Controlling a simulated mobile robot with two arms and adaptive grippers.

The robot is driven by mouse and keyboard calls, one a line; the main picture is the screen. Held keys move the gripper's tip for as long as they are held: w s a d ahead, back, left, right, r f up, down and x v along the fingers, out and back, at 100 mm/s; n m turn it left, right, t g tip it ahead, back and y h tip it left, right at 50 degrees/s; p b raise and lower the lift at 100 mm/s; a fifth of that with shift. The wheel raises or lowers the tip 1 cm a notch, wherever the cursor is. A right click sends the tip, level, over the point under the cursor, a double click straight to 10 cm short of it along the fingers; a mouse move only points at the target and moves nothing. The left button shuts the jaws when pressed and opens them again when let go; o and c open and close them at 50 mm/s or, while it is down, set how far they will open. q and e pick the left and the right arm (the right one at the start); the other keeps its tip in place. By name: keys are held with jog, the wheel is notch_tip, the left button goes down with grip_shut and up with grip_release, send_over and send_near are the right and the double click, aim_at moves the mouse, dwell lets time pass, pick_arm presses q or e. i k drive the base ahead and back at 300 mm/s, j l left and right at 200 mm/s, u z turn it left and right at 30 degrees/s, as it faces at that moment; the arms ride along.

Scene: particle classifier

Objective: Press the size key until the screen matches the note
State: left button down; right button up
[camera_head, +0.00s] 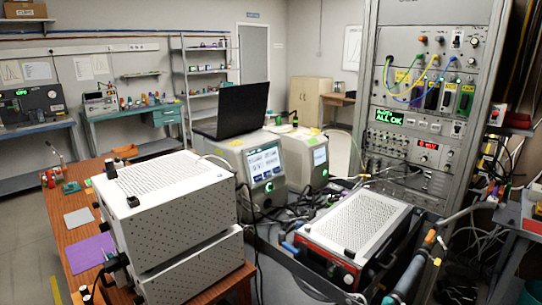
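A beige instrument (234,158) stands at the middle with a lit screen (263,163) on its front. The screen's text is too small to read. A round green-lit button (268,187) sits below the screen. A second similar instrument (296,152) stands to its right with a smaller screen (320,156). A small yellow patch (236,143), perhaps a note, lies on top of the first instrument; any writing on it is unreadable. I cannot pick out a size key. Neither of my grippers shows in the head view.
A black laptop (233,110) sits on the first instrument. Two perforated grey boxes (168,186) are stacked in front on the wooden bench (80,205). Another perforated box (355,226) stands at the lower right among cables. A tall equipment rack (432,75) rises behind on the right.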

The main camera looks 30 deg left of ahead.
aim_at(266, 174)
jog(key=i+l+u, duration=0.4)
jog(key=i+l, duration=0.45)
jog(key=l, duration=0.15)
